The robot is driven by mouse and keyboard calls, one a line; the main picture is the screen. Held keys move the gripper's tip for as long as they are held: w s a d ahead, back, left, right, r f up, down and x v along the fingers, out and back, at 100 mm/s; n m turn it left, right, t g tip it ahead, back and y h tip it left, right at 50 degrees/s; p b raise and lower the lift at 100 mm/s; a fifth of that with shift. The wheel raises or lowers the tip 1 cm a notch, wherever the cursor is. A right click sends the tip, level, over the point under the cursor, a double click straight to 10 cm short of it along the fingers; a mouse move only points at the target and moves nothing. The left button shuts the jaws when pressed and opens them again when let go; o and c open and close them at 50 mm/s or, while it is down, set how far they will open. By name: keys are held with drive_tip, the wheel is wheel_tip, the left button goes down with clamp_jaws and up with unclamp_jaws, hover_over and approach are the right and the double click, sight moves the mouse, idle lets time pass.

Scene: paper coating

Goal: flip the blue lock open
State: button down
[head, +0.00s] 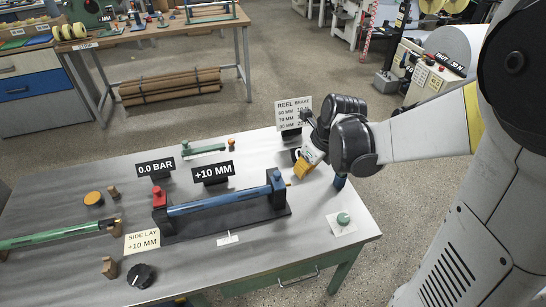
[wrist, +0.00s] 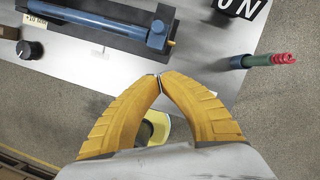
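A blue roller (head: 220,201) lies along a black base (head: 215,222) on the metal table. A blue block (head: 276,182), which looks like the blue lock, stands at its right end; it also shows in the wrist view (wrist: 157,38) with a small orange pin beside it. A red block (head: 159,198) stands at the roller's left end. My gripper (head: 301,172) is above the table, just right of the blue block in the head view. In the wrist view my gripper's yellow fingertips (wrist: 160,77) meet with nothing between them, apart from the blue block.
A green knob (head: 343,218) on a pale plate sits near the table's right edge. Signs reading "0.0 BAR" (head: 156,169) and "+10 MM" (head: 213,172) stand behind the roller. A blue-green cylinder with a red end (wrist: 262,60) sticks out in the wrist view.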

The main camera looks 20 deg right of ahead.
idle(0.3)
drive_tip(key=b, duration=0.4)
approach(280, 185)
wheel_tip(280, 185, down, 5)
drive_tip(key=s+d, duration=0.1)
drive_tip(key=s, duration=0.1)
drive_tip(key=w, duration=0.1)
drive_tip(key=w+a, duration=0.1)
drive_tip(key=b, duration=0.1)
drive_tip(key=shift+w+a+f, duration=0.2)
drive_tip(key=shift+w+f, duration=0.1)
drive_tip(key=shift+w, duration=0.1)
drive_tip(key=shift+w+a, duration=0.2)
drive_tip(key=shift+w, duration=0.2)
drive_tip(key=w, duration=0.5)
drive_tip(key=shift+w, duration=0.1)
drive_tip(key=shift+d, duration=0.1)
